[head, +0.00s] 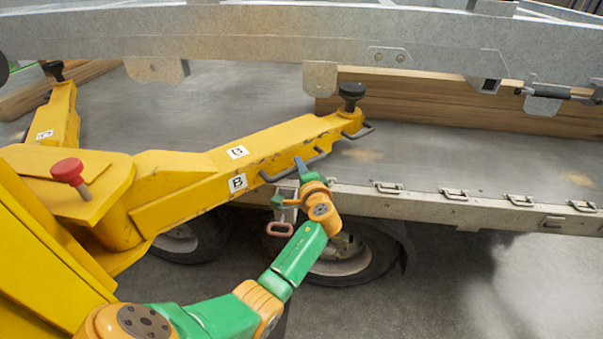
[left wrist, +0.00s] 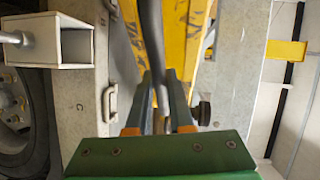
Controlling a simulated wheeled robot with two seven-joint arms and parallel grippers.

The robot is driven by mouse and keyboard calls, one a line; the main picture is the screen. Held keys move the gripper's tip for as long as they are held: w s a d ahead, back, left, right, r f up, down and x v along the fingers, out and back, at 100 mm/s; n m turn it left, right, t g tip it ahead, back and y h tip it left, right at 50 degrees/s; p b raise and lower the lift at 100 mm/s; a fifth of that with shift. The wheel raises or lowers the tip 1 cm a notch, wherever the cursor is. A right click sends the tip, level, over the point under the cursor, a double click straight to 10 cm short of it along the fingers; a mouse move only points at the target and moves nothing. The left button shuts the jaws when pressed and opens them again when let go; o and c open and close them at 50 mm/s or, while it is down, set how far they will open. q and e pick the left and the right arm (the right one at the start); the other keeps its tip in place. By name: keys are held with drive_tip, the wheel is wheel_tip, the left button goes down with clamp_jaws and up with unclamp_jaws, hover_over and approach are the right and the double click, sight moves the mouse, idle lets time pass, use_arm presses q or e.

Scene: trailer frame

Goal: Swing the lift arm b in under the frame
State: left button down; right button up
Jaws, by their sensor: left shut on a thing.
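Lift arm b (head: 215,180), a yellow beam with two "B" labels, reaches from the yellow lift post at left toward the right. Its black round pad (head: 351,92) stands on its tip, seen just below the grey frame (head: 250,38) in the head view; I cannot tell how far under it is. My left gripper (head: 303,165) is at the arm's near side, shut on its dark bar handle (head: 275,174). In the left wrist view the handle (left wrist: 151,35) runs between the fingers (left wrist: 158,95), with the yellow arm (left wrist: 185,40) behind. My right gripper is out of view.
A flatbed trailer (head: 440,205) with latches and wheels lies below and behind the arm. Timber (head: 430,98) lies on its bed. Plates (head: 320,78) hang from the frame. A red knob (head: 68,171) stands on the lift, and another yellow arm (head: 62,118) is at far left.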

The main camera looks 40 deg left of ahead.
use_arm(q)
drive_tip(key=shift+w+a+r, duration=0.1)
drive_tip(key=shift+w+a, duration=0.05)
drive_tip(key=shift+w, duration=0.05)
drive_tip(key=shift+w+a+f, duration=0.2)
drive_tip(key=shift+a, duration=0.2)
drive_tip(key=c, duration=1.2)
unclamp_jaws()
drive_tip(key=shift+d, duration=0.1)
drive_tip(key=o, duration=0.4)
drive_tip(key=shift+w+d, duration=0.1)
drive_tip(key=shift+w, duration=0.05)
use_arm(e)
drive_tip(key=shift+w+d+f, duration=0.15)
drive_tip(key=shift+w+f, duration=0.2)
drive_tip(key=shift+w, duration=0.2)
use_arm(q)
drive_tip(key=v, duration=0.7)
drive_tip(key=shift+p, duration=0.3)
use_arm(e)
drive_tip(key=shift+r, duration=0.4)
